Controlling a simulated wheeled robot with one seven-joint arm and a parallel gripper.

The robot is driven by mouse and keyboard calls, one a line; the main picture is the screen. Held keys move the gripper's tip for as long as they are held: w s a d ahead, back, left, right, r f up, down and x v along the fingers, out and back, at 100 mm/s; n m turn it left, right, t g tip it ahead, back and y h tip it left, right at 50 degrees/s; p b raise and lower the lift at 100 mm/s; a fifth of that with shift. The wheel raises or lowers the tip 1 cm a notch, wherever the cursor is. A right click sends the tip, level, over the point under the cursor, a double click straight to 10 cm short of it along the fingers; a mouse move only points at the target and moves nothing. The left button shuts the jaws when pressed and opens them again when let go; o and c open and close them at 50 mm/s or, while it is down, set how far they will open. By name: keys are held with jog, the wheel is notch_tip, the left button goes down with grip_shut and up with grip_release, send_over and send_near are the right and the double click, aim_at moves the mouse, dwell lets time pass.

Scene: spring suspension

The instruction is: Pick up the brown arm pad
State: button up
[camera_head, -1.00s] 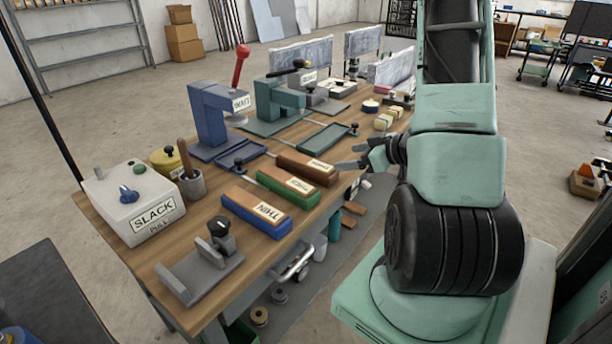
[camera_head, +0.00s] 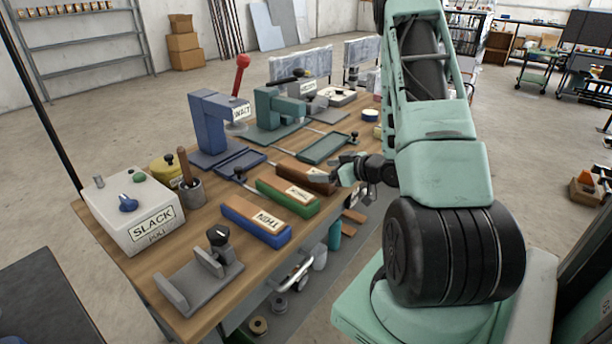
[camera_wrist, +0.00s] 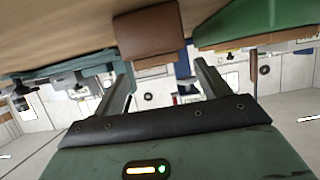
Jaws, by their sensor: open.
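The brown arm pad (camera_head: 292,170) lies on the workbench behind the green pad, with a white label on its top. Its right end is partly hidden by my gripper (camera_head: 345,172), which is beside it at the bench's right edge. In the wrist view my gripper (camera_wrist: 162,66) is open, with its two fingers well apart and nothing between them. The brown pad (camera_wrist: 150,35) shows there end-on at the top, just beyond the fingertips and roughly in line with the gap. I cannot tell whether the fingers touch it.
The green pad (camera_head: 284,198) lies close in front of the brown one; it shows at right in the wrist view (camera_wrist: 250,22). The blue pad (camera_head: 252,221) lies nearer still. A green tray (camera_head: 325,149) and blue press (camera_head: 210,130) stand behind.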

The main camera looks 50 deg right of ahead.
aim_at(308, 169)
jog(key=x, duration=0.5)
jog(key=shift+a+r+p, duration=0.1)
jog(key=shift+p, duration=0.25)
jog(key=c, duration=1.1)
jog(key=shift+c, duration=0.3)
jog(key=shift+r, duration=0.1)
